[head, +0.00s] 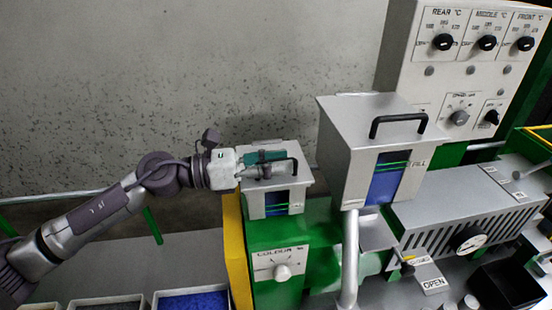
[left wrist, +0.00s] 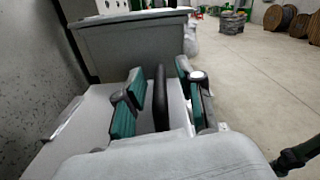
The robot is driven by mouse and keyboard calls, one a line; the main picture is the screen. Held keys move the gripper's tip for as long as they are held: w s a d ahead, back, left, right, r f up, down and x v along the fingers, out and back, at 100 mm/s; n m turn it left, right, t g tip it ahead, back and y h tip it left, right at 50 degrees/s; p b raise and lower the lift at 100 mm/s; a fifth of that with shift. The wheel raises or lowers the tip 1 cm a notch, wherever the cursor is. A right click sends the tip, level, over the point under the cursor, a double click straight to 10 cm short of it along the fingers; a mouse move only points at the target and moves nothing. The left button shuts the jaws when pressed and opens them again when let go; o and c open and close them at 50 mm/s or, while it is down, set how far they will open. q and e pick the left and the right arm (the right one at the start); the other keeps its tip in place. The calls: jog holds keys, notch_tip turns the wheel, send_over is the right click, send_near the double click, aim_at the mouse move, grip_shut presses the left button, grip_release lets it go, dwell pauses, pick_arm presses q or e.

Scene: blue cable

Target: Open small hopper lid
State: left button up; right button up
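The small hopper (head: 254,207) is a grey metal box with a blue window, on a green machine body. Its grey lid (head: 302,178) lies shut on top, with a black handle (head: 296,166). The lid also shows in the left wrist view (left wrist: 85,125), with the handle upright (left wrist: 160,97). My left gripper (head: 268,164) is over the lid at the handle. In the left wrist view its teal-padded fingers (left wrist: 160,92) stand on either side of the handle, apart, with gaps showing. My right gripper is not in view.
The large hopper (head: 345,150) with its own black-handled lid stands close to the right. A control panel (head: 455,60) rises behind it. Bins (head: 195,301) are at the lower left. A wall is behind; the space above the small hopper is free.

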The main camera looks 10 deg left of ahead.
pick_arm(q)
grip_shut()
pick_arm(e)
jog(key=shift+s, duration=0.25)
pick_arm(q)
jog(key=shift+r, duration=0.1)
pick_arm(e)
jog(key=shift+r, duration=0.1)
